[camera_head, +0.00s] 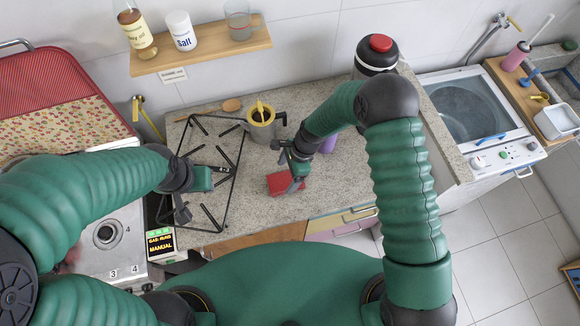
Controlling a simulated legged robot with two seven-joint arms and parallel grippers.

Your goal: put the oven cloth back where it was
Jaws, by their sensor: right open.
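A small red item (279,183), which may be the oven cloth, lies on the speckled counter (255,205) to the right of the stove grate. My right gripper (293,171) is open, right at the red item, and overlaps its right part in the picture. Whether they touch cannot be told. My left gripper (193,197) is over the stove grate, apart from the red item. I cannot tell whether its jaws are open.
A yellow-grey pot (262,125) stands behind the red item, and a wooden spoon (222,108) lies at the back. A wooden shelf (203,52) holds jars. A black container with a red lid (376,57) stands back right.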

